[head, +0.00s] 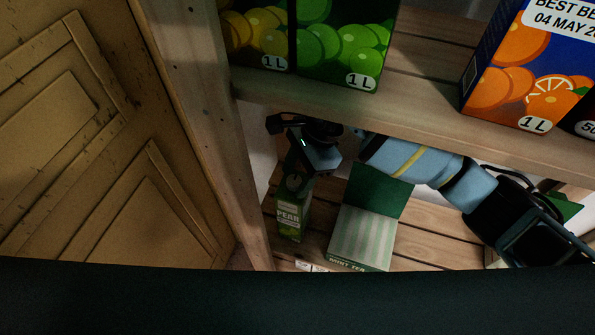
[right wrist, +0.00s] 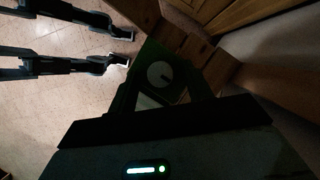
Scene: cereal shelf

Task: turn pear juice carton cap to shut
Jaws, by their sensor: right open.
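The pear juice carton (head: 291,214), green with a "PEAR" label, stands on the lower shelf at the left in the head view. My right gripper (head: 299,172) points down over its top, and hides most of the top from the head. In the right wrist view the green carton top carries a pale round cap (right wrist: 160,74) with a dark line on it. The right gripper is open. The wrist view is too dark to show whether the jaws touch the cap or how far the cap is turned. My left gripper does not show.
A green-and-white mint tea box (head: 361,235) stands right of the carton. The upper shelf (head: 420,108) is close above my right arm and holds a green carton (head: 342,45) and an orange carton (head: 525,70). A wooden upright (head: 195,110) bounds the left side.

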